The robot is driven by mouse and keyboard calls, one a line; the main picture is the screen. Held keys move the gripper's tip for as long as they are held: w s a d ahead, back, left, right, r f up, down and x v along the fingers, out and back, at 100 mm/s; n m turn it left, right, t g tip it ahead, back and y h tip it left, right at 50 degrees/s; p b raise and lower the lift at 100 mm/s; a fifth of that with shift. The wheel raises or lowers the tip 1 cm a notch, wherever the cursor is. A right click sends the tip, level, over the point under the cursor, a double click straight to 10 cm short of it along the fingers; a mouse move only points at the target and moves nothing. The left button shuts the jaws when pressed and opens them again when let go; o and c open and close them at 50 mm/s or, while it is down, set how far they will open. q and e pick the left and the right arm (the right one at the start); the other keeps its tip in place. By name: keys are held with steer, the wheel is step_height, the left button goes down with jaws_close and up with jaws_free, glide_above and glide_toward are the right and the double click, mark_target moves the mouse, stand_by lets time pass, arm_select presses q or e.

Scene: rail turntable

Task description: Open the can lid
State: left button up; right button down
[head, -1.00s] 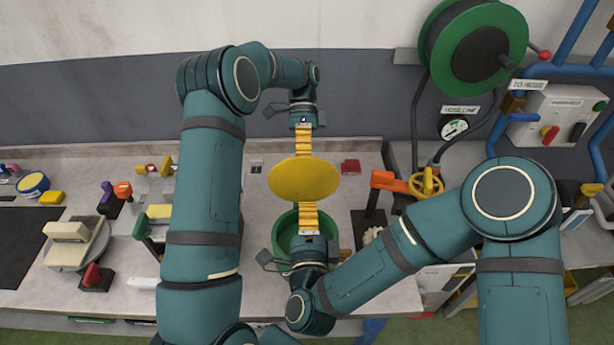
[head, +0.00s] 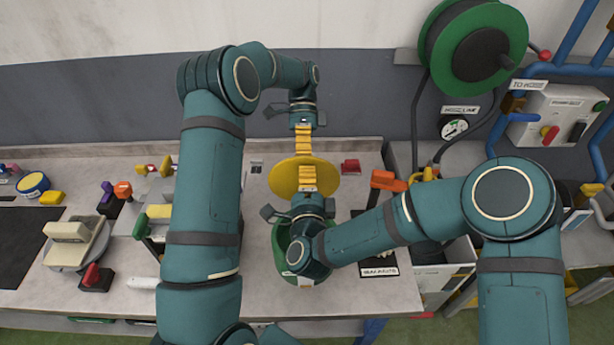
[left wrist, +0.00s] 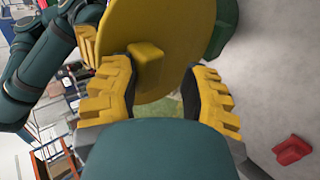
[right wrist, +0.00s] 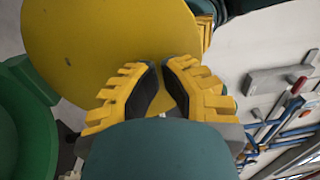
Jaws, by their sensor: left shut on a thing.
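The can lid (head: 330,180) is a round yellow disc, raised behind the green can (head: 281,240) in the head view. My left gripper (head: 303,145) reaches it from the far side. In the left wrist view the lid's yellow knob (left wrist: 147,62) lies between the parted fingers, and the gripper is shut on it. My right gripper (head: 306,180) overlaps the lid's near face in the head view. In the right wrist view its fingertips (right wrist: 163,68) are almost together, by the lid (right wrist: 100,50), holding nothing visible. The green can (right wrist: 28,115) shows apart from the lid there.
A red block (head: 350,166) lies right of the lid on the grey bench. An orange-handled tool (head: 388,180) stands further right by the yellow valve wheel. A green hose reel (head: 473,50) hangs at upper right. Various tools crowd the bench at left.

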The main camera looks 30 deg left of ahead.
arm_select(q)
steer(key=shift+s+f, duration=0.1)
steer(key=shift+f, duration=0.35)
jaws_close()
arm_select(e)
steer(key=shift+w+a+r, duration=0.1)
steer(key=shift+w+a, duration=0.25)
steer(key=shift+w, duration=0.25)
arm_select(q)
steer(key=o, duration=0.7)
jaws_free()
steer(key=shift+o, duration=1)
steer(key=shift+d, duration=0.1)
arm_select(e)
steer(key=shift+w, duration=0.2)
arm_select(q)
steer(key=shift+r, duration=0.1)
